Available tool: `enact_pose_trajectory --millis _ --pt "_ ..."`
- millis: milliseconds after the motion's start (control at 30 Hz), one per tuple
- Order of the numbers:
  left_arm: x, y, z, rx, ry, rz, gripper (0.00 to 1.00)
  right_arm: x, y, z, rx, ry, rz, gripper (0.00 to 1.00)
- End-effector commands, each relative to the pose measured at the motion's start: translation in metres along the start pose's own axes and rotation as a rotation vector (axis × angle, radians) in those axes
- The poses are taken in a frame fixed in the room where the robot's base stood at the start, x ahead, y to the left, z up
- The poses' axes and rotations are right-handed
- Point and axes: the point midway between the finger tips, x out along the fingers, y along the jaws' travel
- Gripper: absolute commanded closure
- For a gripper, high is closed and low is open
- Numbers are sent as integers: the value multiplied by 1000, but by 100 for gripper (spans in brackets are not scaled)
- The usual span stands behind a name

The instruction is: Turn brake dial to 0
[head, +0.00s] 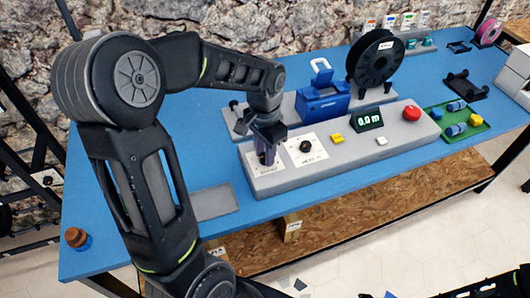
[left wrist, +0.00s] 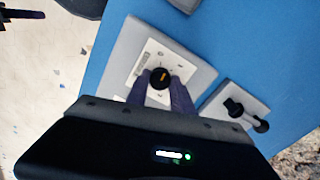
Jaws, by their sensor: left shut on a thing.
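My left gripper (head: 265,154) points down over the left end of the grey console (head: 330,180), above a white label plate (head: 263,171). It is shut on the black brake dial (left wrist: 160,77), which shows between its two fingers in the left wrist view. The dial has an orange pointer mark on its top. My right gripper is not in view.
The console also bears a yellow button (head: 337,138), a display (head: 369,119) reading 0.0 m, a white button (head: 381,141) and a red button (head: 411,113). Behind stand a blue device (head: 322,102) and a black spool (head: 374,65).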

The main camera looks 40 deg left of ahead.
Motion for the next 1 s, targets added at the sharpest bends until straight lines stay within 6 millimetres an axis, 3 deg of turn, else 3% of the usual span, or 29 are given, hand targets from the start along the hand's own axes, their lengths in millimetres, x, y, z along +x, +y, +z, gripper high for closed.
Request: enact_pose_trajectory --millis 500,1000 --pt "0 0 0 -404 0 0 100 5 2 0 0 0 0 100" --pt "0 0 0 -489 -1 0 100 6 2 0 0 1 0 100"
